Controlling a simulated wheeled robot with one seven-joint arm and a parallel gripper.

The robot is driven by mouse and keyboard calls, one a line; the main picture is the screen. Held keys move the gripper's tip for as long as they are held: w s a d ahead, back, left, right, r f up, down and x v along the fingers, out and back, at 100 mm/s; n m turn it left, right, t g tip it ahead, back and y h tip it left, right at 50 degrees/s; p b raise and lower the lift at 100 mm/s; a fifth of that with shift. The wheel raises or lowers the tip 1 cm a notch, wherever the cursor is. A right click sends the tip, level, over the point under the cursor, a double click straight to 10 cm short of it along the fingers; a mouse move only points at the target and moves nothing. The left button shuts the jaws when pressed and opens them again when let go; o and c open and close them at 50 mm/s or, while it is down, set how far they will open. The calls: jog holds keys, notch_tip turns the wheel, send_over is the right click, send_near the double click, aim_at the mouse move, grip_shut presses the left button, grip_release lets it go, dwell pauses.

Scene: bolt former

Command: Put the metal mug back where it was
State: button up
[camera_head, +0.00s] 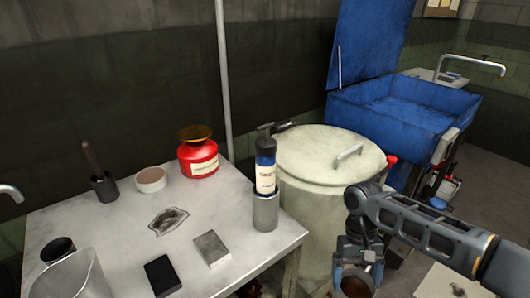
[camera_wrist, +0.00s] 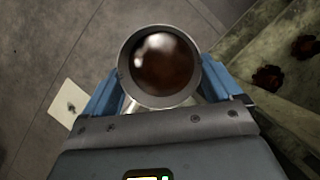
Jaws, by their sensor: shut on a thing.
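My gripper (camera_head: 355,264) is at the lower right in the head view, off the right side of the table and in front of the large pale drum. It is shut on the metal mug (camera_wrist: 127,82). The wrist view looks down into the round mug, with a metal rim and a dark brown, shiny inside, between the blue fingers. The mug stands roughly upright above the floor. In the head view the mug (camera_head: 357,284) shows only partly below the fingers, near the bottom edge.
The table (camera_head: 120,217) holds a red can (camera_head: 200,160), a blue-and-black bottle (camera_head: 265,170) in a metal cylinder (camera_head: 265,212), small blocks and cups. The lidded drum (camera_head: 325,200) stands beside it. A blue open basin (camera_head: 400,115) is behind. Bare tabletop shows between items.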

jog(key=s, duration=0.3)
jog(key=s+a+f, duration=0.1)
jog(key=s, duration=0.1)
jog(key=shift+s, duration=0.2)
jog(key=shift+s+f, duration=0.5)
dwell(0.7)
